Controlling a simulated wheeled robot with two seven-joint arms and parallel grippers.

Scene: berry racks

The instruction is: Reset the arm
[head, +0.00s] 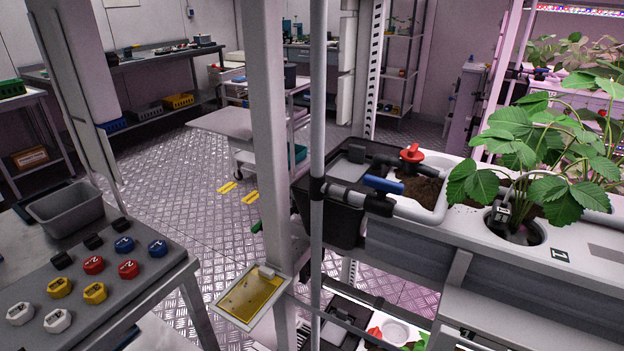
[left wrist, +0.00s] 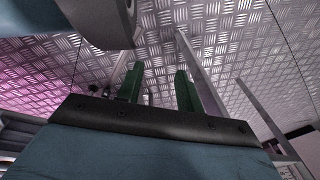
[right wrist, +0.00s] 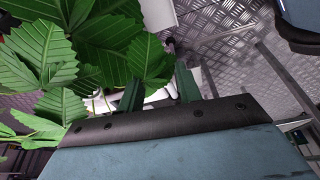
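My left gripper (left wrist: 159,70) shows in the left wrist view, its two green fingers apart with the patterned metal floor behind them. It holds nothing that I can see. My right gripper (right wrist: 158,70) shows in the right wrist view, also with its green fingers apart. Green leaves (right wrist: 95,45) are close beside and behind its left finger; I cannot tell whether they touch. White parts show between the fingers, seemingly in the background. Neither gripper shows in the head view.
A rack with a white planter (head: 484,222) and a leafy plant (head: 560,150) stands at the right. A black crate (head: 335,215) is beside it. A table with a grey bin (head: 63,208) and coloured knobs (head: 93,265) is at the left. Open floor (head: 170,160) lies between.

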